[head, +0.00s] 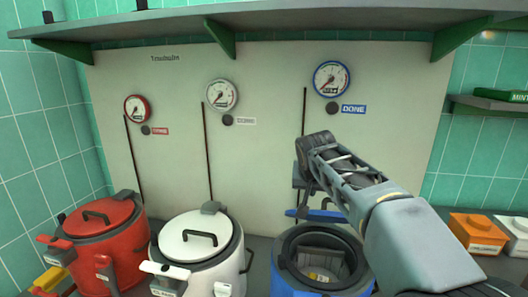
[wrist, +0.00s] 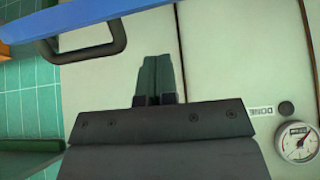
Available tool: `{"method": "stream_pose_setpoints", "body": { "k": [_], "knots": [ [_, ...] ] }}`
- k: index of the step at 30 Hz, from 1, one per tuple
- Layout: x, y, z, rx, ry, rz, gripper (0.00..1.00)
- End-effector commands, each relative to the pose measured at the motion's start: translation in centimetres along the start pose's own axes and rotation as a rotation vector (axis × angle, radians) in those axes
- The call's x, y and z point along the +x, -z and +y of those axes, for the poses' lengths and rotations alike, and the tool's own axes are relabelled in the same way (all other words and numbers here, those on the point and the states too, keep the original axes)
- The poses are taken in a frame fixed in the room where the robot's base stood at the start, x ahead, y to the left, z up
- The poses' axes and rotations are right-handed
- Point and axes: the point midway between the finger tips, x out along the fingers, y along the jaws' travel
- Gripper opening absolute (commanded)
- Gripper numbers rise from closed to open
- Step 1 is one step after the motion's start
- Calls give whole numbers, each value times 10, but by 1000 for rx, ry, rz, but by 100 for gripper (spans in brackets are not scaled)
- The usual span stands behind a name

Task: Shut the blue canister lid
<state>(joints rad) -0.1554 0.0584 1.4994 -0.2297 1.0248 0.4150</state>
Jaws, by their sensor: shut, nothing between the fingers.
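The blue canister (head: 290,284) stands open at lower centre of the head view, its dark rim and inside showing. Its blue lid (head: 330,215) is raised behind the opening, seen nearly edge-on and partly hidden by my arm. In the wrist view the lid (wrist: 150,14) is a blue band along the top, with a dark loop handle (wrist: 122,38) beside it. My gripper (head: 318,150) is above the lid in the head view, in front of the pale panel. Its fingers (wrist: 155,75) are shut and empty, apart from the handle in the wrist view.
A red canister (head: 110,245) and a white canister (head: 208,245) stand to the left, lids down. Three gauges, including the blue-rimmed one (head: 331,79), are on the panel. A shelf (head: 300,18) runs overhead. Orange (head: 477,230) and white boxes sit at right.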

Motion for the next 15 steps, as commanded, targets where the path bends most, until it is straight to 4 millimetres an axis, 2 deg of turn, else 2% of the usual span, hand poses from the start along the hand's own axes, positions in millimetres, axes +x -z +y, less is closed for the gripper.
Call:
{"method": "stream_pose_setpoints", "body": {
  "k": [1, 15],
  "knots": [
    [-9, 6, 0, 0, 0, 0, 0],
    [-50, 34, 0, 0, 0, 0, 0]
  ]
}}
